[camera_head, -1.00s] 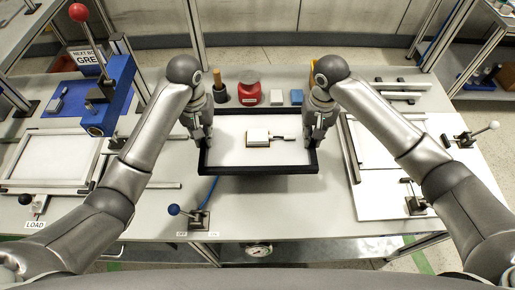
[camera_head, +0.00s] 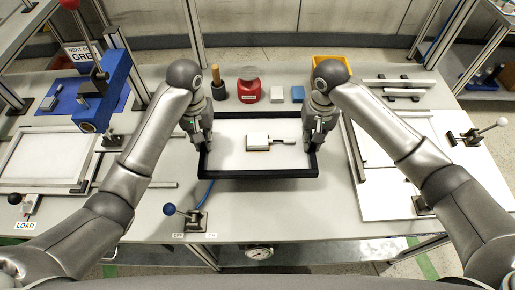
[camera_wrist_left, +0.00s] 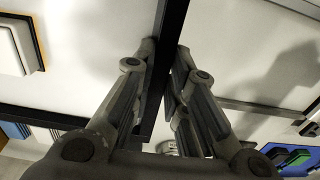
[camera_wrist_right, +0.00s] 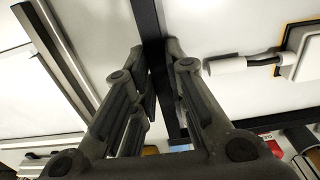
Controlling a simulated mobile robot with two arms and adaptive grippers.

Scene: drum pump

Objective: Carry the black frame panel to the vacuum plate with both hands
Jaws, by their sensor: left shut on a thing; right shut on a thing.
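The black frame panel (camera_head: 213,173) is a dark rectangular frame around a white face, level at the middle of the bench. A small white block with a dark stem (camera_head: 258,140) lies on its face. My left gripper (camera_head: 202,143) is shut on the frame's left side, and my right gripper (camera_head: 315,143) is shut on its right side. The gripped bars show in the left wrist view (camera_wrist_left: 165,45) and right wrist view (camera_wrist_right: 147,20). I cannot tell for sure which surface is the vacuum plate; a white-faced rectangular plate (camera_head: 45,158) lies at left, near a LOAD label.
A blue-knobbed lever (camera_head: 170,209) stands in front of the frame, with a blue hose beside it. A blue press (camera_head: 112,95) stands at back left. A red container (camera_head: 249,90) and small blocks are behind the frame. A white board with rails (camera_head: 390,205) lies at right.

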